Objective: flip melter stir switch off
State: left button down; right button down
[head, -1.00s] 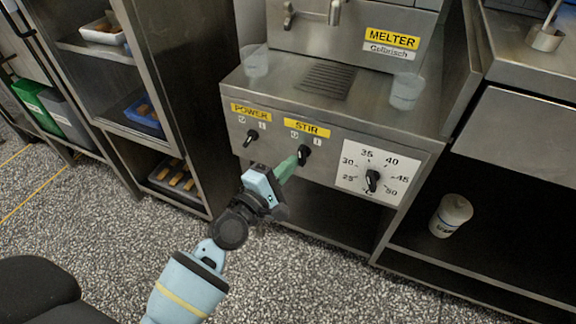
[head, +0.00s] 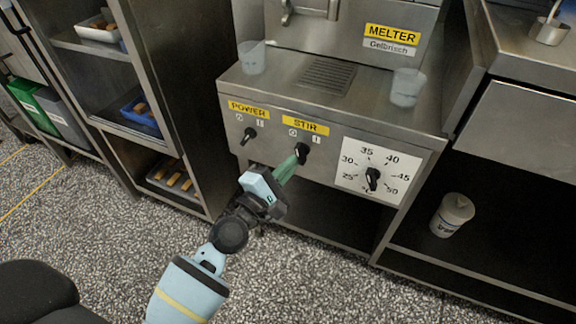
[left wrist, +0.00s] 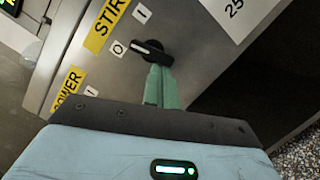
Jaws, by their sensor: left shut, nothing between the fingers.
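The melter's stir switch (head: 302,152) is a small black knob under the yellow STIR label (head: 305,126). In the left wrist view the same switch (left wrist: 150,48) has its pale-marked end toward the 0 mark (left wrist: 118,47), away from the I mark (left wrist: 142,13). My left gripper (head: 294,162) is shut and empty, with its green fingertips at the lower side of the knob. The fingertips (left wrist: 160,72) look close against the knob in the wrist view; whether they touch cannot be told. My right gripper is not in view.
The power switch (head: 249,135) is just left of the stir switch, and the temperature dial (head: 372,179) is to the right. Two translucent cups (head: 407,88) (head: 251,58) stand on the melter's ledge. A lidded white tub (head: 452,215) stands on the lower right shelf.

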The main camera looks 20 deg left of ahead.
pick_arm(q)
jog(key=shift+n, duration=0.3)
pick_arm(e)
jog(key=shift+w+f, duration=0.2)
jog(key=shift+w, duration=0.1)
pick_arm(q)
jog(key=shift+d, duration=0.1)
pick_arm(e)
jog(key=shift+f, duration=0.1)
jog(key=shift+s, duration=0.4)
pick_arm(q)
jog(key=shift+f+b, duration=0.15)
jog(key=shift+b, duration=0.15)
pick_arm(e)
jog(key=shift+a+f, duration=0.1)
